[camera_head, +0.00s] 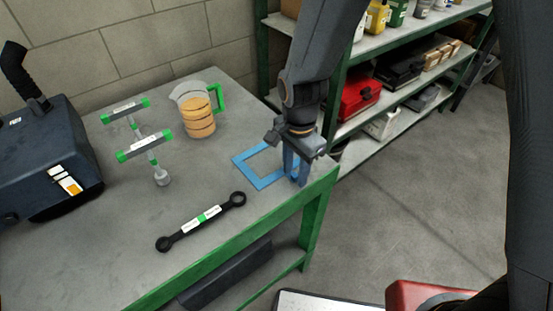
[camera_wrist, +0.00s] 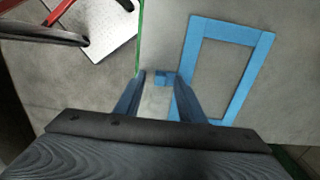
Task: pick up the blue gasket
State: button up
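The blue gasket (camera_head: 258,180) is a flat rectangular frame lying on the grey workbench near its right end. It also shows in the wrist view (camera_wrist: 258,75), right of the fingers. My gripper (camera_head: 296,178) points down at the gasket's right side. In the wrist view my gripper (camera_wrist: 159,76) has its fingers apart, with a small blue block or tab between the tips and a gap on its left. The right finger hides where this piece meets the frame. I cannot tell whether the fingers touch it.
On the workbench (camera_head: 110,215) are a black double-ended wrench (camera_head: 202,219), an orange ribbed cylinder (camera_head: 198,118), a clear jug with a green handle (camera_head: 219,97), green-and-grey T-handled tools (camera_head: 144,146) and a dark case (camera_head: 45,155). Shelving (camera_head: 390,90) stands behind. The bench edge is close to my gripper.

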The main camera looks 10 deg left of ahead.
jog(key=shift+c, duration=0.2)
grip_shut()
